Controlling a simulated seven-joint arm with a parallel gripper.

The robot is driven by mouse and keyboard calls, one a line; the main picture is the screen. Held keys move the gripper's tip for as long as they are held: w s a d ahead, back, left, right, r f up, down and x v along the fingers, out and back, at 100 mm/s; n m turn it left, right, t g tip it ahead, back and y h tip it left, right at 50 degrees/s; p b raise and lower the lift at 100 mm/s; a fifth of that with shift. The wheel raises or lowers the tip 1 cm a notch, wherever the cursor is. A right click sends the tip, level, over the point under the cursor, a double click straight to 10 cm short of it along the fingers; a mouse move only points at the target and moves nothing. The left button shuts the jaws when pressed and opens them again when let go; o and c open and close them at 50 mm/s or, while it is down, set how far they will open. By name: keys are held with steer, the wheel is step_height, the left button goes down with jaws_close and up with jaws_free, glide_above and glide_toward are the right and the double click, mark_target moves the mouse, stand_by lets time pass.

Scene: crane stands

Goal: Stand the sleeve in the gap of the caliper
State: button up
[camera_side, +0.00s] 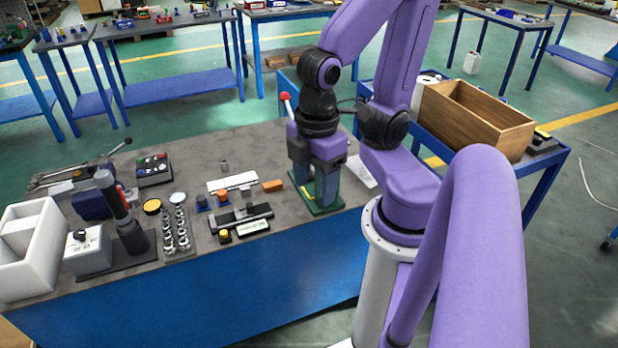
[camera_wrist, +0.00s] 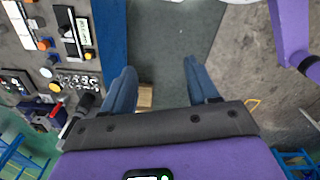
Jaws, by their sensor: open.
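The caliper (camera_side: 240,217) looks to be the dark T-shaped tool with a silver part, lying flat on the grey bench. It also shows in the wrist view (camera_wrist: 68,28), at upper left. Its gap is too small to make out. A small grey upright cylinder (camera_side: 224,166), behind a white strip, may be the sleeve; I cannot tell for sure. My gripper (camera_side: 318,203) points down at the bench's front right, well right of the caliper. In the wrist view my gripper (camera_wrist: 161,80) hangs over floor beyond the bench edge.
A green-based stand with a red-knobbed lever (camera_side: 285,97) is partly hidden behind my gripper. A wooden box (camera_side: 475,118) sits on a right-hand cart. The bench's back right is fairly clear.

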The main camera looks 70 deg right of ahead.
steer(key=shift+s, duration=0.1)
stand_by(0.3)
steer(key=w+d+f+m+t, duration=0.15)
steer(key=w+m, duration=0.35)
steer(key=w, duration=0.9)
steer(key=w+d+f+m+t, duration=0.1)
steer(key=w+f+m, duration=0.25)
steer(key=w, duration=1.05)
steer(key=m+t+h, duration=0.1)
steer(key=m+h, duration=0.1)
steer(key=m, duration=0.8)
glide_above(224, 162)
steer(key=s, duration=0.2)
steer(key=shift+n, duration=0.25)
steer(key=f, duration=2)
steer(key=shift+w+a+f, duration=0.1)
steer(key=shift+a+f, duration=0.25)
steer(key=shift+f, duration=0.05)
steer(key=shift+x, duration=2.7)
